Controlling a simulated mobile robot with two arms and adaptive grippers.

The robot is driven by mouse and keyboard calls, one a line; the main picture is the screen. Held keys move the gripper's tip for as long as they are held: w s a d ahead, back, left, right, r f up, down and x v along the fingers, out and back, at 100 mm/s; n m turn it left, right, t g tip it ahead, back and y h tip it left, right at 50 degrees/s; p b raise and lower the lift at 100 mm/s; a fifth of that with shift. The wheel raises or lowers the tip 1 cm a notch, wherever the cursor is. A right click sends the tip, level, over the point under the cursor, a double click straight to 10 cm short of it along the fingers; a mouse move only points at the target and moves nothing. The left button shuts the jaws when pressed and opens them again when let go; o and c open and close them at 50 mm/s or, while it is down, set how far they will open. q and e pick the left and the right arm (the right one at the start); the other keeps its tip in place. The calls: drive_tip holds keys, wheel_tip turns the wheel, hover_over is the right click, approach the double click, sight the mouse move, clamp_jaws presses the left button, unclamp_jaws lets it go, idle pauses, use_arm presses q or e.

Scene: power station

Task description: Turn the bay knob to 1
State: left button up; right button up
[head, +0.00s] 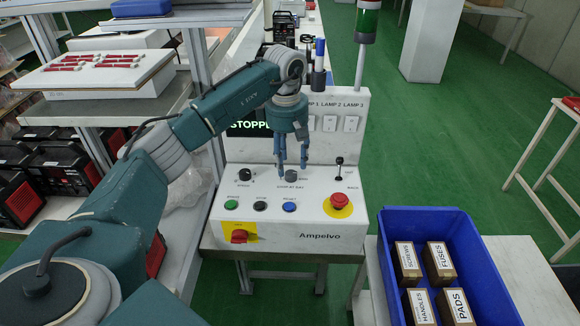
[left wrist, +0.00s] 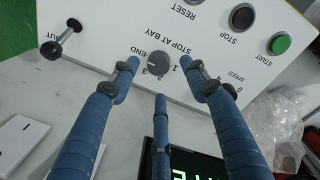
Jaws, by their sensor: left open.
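The bay knob (head: 292,176) is a small dark grey round knob on the sloping white control panel (head: 260,233). In the left wrist view the knob (left wrist: 158,63) shows under the label STOP AT BAY, with 1, 2, 3 and END around it. I cannot tell which mark its pointer faces. My left gripper (head: 292,166) hangs over the knob, open, with its blue fingers spread on either side of it. In the left wrist view the open fingers (left wrist: 163,66) flank the knob, with a gap to it. My right gripper is out of view.
Near the bay knob are a speed knob (head: 245,175), a green start button (head: 231,204), black and blue buttons, a black lever (head: 339,174), a red mushroom button (head: 340,201) and a red switch (head: 239,236). A blue crate (head: 398,219) with labelled boxes stands right.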

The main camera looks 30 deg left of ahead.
sight(290, 173)
use_arm(q)
wheel_tip(290, 173, down, 3)
drive_tip(key=shift+w+f, duration=0.1)
drive_tip(key=shift+f, duration=0.2)
drive_tip(key=c, duration=1.2)
drive_tip(key=shift+o, duration=0.2)
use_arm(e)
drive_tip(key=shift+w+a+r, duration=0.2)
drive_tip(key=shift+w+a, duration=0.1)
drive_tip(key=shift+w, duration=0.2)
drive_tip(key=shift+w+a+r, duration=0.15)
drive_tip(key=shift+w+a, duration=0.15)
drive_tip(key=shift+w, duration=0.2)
